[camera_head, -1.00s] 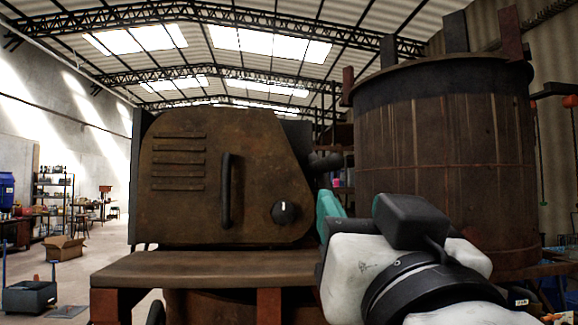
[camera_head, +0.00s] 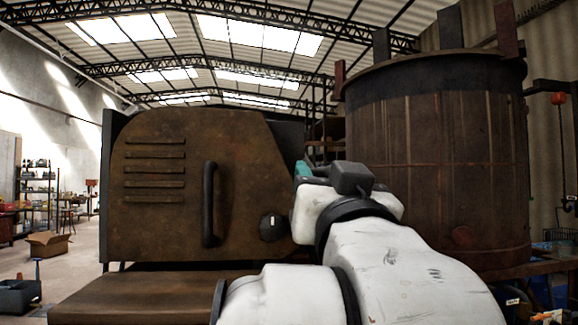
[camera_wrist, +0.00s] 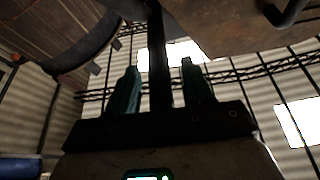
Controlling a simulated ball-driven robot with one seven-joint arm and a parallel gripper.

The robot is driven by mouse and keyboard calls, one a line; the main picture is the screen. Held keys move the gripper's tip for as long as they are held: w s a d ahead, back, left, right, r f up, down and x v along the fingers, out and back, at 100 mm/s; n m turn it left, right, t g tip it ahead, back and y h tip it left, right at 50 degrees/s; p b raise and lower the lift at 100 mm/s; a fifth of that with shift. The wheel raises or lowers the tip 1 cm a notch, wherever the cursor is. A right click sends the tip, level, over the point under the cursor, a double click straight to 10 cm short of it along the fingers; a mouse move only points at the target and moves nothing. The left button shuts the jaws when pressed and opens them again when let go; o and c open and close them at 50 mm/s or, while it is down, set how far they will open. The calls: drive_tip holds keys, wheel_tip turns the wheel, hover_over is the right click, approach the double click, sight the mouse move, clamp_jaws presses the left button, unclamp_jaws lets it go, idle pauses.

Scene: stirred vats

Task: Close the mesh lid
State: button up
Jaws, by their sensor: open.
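I cannot make out a surface that is clearly mesh. A rusty brown panel (camera_head: 160,215) with slots stands upright on a machine to the left of a wooden vat (camera_head: 430,170). It has a vertical black handle (camera_head: 209,204) and a dark knob (camera_head: 271,228). In the wrist view the panel (camera_wrist: 225,25) and its handle (camera_wrist: 290,13) are at the top right. My gripper (camera_wrist: 162,75) is open, its two dark teal fingers apart, with a dark post visible behind the gap. In the head view my wrist hides most of the gripper, just right of the panel.
A rusty ledge (camera_head: 140,296) juts out below the panel. The vat stands close on the right, with upright posts at its rim. A cardboard box (camera_head: 47,244) and a dark bin (camera_head: 18,296) are on the floor at the left, with free floor between them and the machine.

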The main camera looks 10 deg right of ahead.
drive_tip(key=shift+w+r, duration=0.2)
drive_tip(key=shift+w, duration=0.25)
clamp_jaws()
idle(0.4)
